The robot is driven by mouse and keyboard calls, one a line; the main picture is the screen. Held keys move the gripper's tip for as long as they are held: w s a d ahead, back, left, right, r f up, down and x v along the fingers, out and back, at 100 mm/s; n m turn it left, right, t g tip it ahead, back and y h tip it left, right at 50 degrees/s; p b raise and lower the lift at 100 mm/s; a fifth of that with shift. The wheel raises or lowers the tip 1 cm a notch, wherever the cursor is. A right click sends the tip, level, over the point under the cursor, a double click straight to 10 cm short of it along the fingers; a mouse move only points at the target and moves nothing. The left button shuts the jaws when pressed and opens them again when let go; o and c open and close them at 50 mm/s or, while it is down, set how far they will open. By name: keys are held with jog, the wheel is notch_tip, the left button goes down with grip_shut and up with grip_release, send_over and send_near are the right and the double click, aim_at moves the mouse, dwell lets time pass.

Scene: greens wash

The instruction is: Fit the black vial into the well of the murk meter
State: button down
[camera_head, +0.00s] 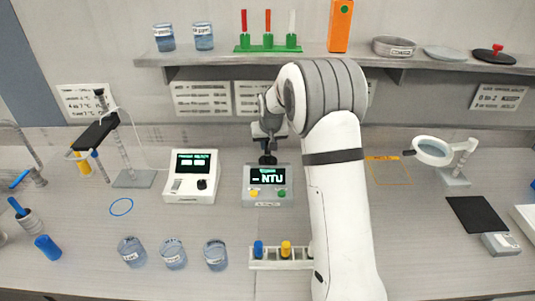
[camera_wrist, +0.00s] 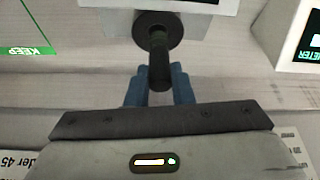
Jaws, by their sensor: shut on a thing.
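The murk meter (camera_head: 268,203) is a grey box on the bench with a dark display reading "- NTU" and yellow and green buttons. My gripper (camera_head: 267,150) is just above its back edge. In the wrist view my gripper (camera_wrist: 159,88) has its blue fingers shut on the black vial (camera_wrist: 159,72), a dark slim cylinder. The well shows there as a dark round ring (camera_wrist: 146,22) on the meter's top. The vial's far end overlaps the ring; I cannot tell whether it is inside or only above it. In the head view the vial (camera_head: 267,160) is small and dark.
A white meter (camera_head: 190,190) stands left of the murk meter. A rack (camera_head: 268,265) with blue- and yellow-capped vials stands in front, partly hidden by my arm. Several beakers (camera_head: 174,254) stand front left. A shelf (camera_head: 370,60) runs above the bench.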

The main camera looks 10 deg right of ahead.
aim_at(268, 152)
jog(key=shift+f+p, duration=0.5)
jog(key=shift+f, duration=1.8)
jog(key=c, duration=1.3)
grip_release()
jog(key=b+v, duration=0.3)
jog(key=v, duration=0.9)
jog(key=s+r, duration=0.3)
jog(key=s, duration=0.5)
jog(key=s+r, duration=0.4)
jog(key=s, duration=0.4)
jog(key=shift+g, duration=0.5)
jog(key=s+f, duration=0.1)
jog(key=s, duration=1.3)
jog(key=s+f, duration=0.1)
jog(key=s, duration=0.6)
jog(key=shift+s+a+f, duration=0.1)
jog(key=shift+s+f, duration=0.1)
jog(key=shift+f, duration=0.1)
